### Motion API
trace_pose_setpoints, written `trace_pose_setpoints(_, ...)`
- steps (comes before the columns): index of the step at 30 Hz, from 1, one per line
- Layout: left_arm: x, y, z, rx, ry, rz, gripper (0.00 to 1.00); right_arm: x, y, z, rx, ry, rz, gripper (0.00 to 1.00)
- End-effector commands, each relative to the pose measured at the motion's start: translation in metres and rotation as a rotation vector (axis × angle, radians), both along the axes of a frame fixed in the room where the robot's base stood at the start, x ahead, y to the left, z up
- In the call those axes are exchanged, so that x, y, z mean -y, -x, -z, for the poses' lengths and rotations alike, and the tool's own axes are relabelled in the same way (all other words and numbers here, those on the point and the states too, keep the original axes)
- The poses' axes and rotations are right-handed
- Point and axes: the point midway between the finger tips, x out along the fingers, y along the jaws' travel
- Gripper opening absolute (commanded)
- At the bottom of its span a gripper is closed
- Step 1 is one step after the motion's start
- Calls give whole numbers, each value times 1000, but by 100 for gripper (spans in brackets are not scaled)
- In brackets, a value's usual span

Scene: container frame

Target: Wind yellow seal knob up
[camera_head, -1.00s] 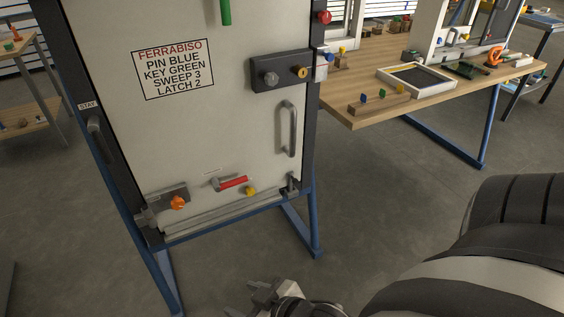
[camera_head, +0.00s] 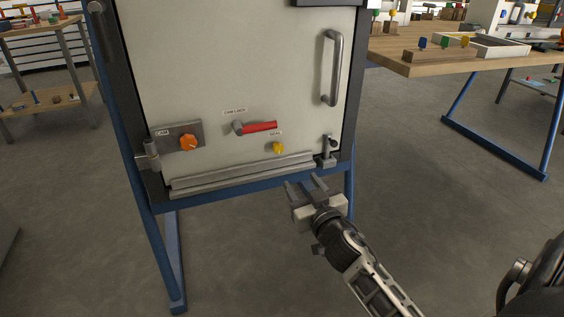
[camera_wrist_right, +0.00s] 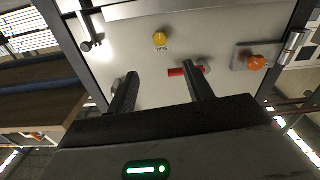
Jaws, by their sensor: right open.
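The yellow seal knob (camera_head: 278,148) is low on the pale door panel (camera_head: 230,70), just above the metal strip along its bottom edge. It also shows in the right wrist view (camera_wrist_right: 160,39), beyond the fingers. My right gripper (camera_head: 306,183) is open and empty, below and to the right of the knob and apart from it. Its two fingers also show in the right wrist view (camera_wrist_right: 160,88). My left gripper is not in view.
A red-handled cam lock (camera_head: 258,127) is just above the knob. An orange knob (camera_head: 188,142) on a grey plate is to the left. A bolt (camera_head: 328,150) stands at the lower right corner, below a vertical handle (camera_head: 332,68). A wooden table (camera_head: 440,60) is at right.

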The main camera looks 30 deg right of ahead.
Motion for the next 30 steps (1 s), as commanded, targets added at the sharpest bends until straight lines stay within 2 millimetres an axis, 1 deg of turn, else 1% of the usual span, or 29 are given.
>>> trace_pose_setpoints(1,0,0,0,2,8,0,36,2,-10,-1,1,3,0,51)
trace_pose_setpoints(12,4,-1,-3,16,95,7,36,21,-87,0,0,4,1,51)
trace_pose_setpoints(18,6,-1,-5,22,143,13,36,29,-121,1,-1,3,2,51)
trace_pose_setpoints(21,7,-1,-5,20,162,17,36,31,-131,1,-2,1,0,51)
trace_pose_setpoints(24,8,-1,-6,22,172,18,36,33,-137,1,-3,0,0,51)
trace_pose_setpoints(30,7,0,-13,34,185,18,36,33,-140,0,-3,1,-1,51)
